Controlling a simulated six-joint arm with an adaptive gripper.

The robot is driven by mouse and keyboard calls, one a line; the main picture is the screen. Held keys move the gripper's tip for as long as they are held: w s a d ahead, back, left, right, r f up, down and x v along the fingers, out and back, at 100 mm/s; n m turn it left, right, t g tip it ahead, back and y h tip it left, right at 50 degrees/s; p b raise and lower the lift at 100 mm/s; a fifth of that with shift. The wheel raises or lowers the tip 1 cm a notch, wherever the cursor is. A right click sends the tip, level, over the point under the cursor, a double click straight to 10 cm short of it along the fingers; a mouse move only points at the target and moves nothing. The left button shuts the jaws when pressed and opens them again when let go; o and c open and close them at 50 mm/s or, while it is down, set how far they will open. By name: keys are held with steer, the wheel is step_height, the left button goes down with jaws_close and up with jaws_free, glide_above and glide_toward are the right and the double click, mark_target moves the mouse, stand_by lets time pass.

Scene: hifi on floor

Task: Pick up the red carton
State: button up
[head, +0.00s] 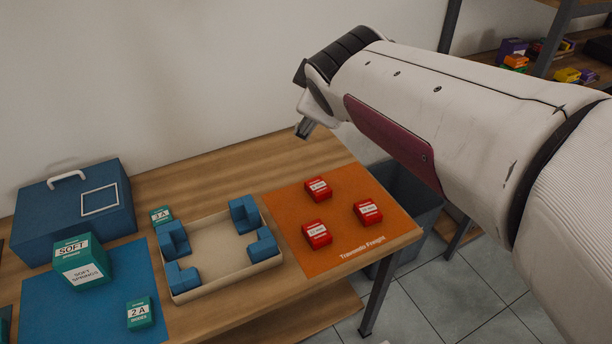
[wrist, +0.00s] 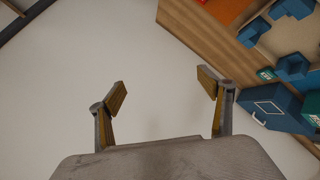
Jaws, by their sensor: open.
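Three small red cartons with white labels lie apart on the orange mat (head: 290,210) at the table's right end. One red carton (head: 318,190) is at the back, one red carton (head: 367,213) at the right, and one red carton (head: 317,235) at the front left. My gripper (head: 304,129) is raised above and behind the mat, near the wall. In the wrist view my gripper (wrist: 164,82) is open and empty, with bare wall between its fingers.
A beige tray (head: 222,277) with blue blocks stands left of the orange mat. Further left are a blue case (head: 75,215), a blue mat (head: 105,320) and green cartons, including a large one (head: 80,262). A dark bin (head: 410,195) stands beyond the table's right edge.

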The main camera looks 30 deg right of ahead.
steer(key=w+d+r+n+t+y, duration=0.15)
steer(key=w+d+n, duration=0.35)
steer(key=w, duration=0.5)
steer(key=w+d+r+n+t+h, duration=0.1)
steer(key=w+d+r+n+t, duration=0.15)
steer(key=w+n, duration=0.55)
steer(key=w+d+f+n+t+y, duration=0.1)
steer(key=w+f+n+y, duration=0.15)
steer(key=w+n, duration=0.35)
steer(key=n+g+y, duration=1.1)
steer(key=n+y, duration=0.1)
steer(key=n, duration=1.1)
glide_toward(318, 189)
steer(key=shift+w+a+f, duration=0.5)
steer(key=shift+a+f, duration=0.15)
steer(key=shift+f, duration=0.15)
